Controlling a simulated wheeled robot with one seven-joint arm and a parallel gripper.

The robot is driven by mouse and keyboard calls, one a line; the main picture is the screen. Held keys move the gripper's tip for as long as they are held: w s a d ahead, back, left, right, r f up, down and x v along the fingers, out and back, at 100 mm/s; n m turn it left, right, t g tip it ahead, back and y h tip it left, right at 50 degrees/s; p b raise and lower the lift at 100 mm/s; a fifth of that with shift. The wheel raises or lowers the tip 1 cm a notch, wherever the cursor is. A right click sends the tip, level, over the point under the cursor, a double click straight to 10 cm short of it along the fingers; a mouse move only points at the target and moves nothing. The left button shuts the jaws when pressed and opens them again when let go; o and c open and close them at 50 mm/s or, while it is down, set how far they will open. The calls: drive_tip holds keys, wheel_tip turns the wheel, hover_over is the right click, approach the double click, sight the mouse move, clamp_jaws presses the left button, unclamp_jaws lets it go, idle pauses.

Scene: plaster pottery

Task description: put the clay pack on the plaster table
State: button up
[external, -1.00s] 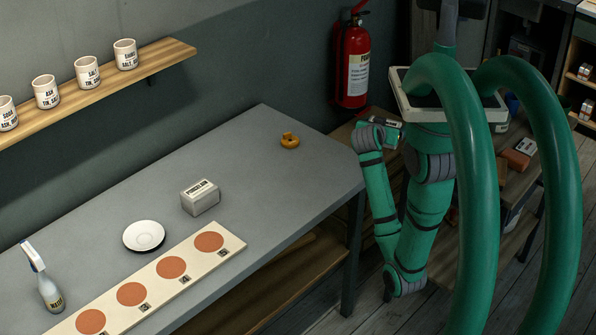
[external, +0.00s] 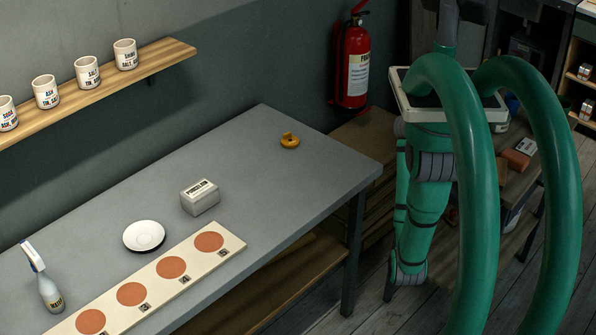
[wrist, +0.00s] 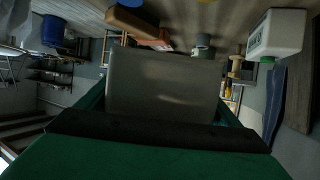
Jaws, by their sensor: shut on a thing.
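In the wrist view my gripper (wrist: 162,108) is shut on a plain grey block, which I take to be the clay pack (wrist: 165,80); no label shows on the side facing me. In the external view my gripper and the block are hidden behind my own body. The long grey table (external: 330,165) stands to the left of my body. A pale labelled block (external: 200,198) sits upright near its middle. I cannot tell from a label which surface is the plaster table.
The grey table bears a white saucer (external: 144,236), a spray bottle (external: 46,280), a board with terracotta discs (external: 205,258) and a yellow item (external: 290,141). Its far right part is mostly clear. A fire extinguisher (external: 352,65) hangs behind. The wrist view shows a white jug (wrist: 277,33).

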drive_tip(key=w+d+f, duration=0.1)
drive_tip(key=w+f, duration=0.1)
drive_tip(key=w, duration=0.1)
drive_tip(key=w+d+f, duration=0.2)
drive_tip(key=w+f, duration=0.1)
drive_tip(key=w, duration=0.1)
drive_tip(key=w+d+f, duration=0.2)
drive_tip(key=w, duration=0.1)
drive_tip(key=shift+w+d+f, duration=0.1)
drive_tip(key=shift+w+f, duration=0.05)
drive_tip(key=shift+f, duration=0.2)
drive_tip(key=shift+w+d+f, duration=0.25)
drive_tip(key=shift+w+f, duration=0.25)
drive_tip(key=shift+f, duration=0.2)
drive_tip(key=shift+w+f, duration=0.15)
drive_tip(key=shift+f, duration=1.5)
drive_tip(key=o, duration=1.8)
drive_tip(key=shift+f, duration=0.2)
drive_tip(key=shift+r, duration=0.1)
